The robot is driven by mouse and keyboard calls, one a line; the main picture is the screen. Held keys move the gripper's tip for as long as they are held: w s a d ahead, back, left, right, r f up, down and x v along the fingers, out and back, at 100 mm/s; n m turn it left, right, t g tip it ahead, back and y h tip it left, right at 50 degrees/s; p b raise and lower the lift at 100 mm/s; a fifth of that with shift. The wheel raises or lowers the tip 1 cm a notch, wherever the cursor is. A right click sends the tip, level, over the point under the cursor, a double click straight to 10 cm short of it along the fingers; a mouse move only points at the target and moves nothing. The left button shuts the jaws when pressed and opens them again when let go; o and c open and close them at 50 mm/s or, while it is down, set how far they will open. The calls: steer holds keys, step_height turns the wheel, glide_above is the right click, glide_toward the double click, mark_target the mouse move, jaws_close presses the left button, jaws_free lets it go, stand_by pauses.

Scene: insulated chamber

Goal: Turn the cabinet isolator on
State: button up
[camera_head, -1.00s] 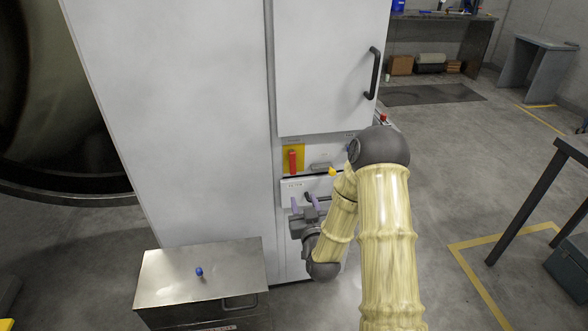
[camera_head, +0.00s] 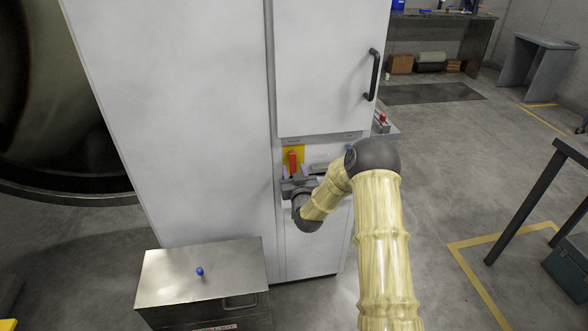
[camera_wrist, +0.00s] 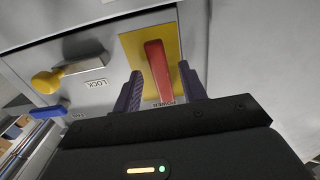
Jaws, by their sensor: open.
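The cabinet isolator is a red handle (camera_head: 292,161) on a yellow plate (camera_head: 301,153) on the front of the tall white cabinet (camera_head: 180,110). In the wrist view the red handle (camera_wrist: 157,70) stands between the two purple fingers of my gripper (camera_wrist: 160,88), with a "POWER" label near its lower end. My gripper (camera_head: 291,172) is open, just below and around the handle in the head view. Gaps show on both sides of the handle; whether a finger touches it I cannot tell.
A yellow knob (camera_wrist: 45,82) on a grey latch marked "LOCK" and a blue part (camera_wrist: 48,112) are beside the plate. The cabinet door has a black handle (camera_head: 374,75).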

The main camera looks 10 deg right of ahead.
steer(key=shift+w, duration=0.75)
jaws_close()
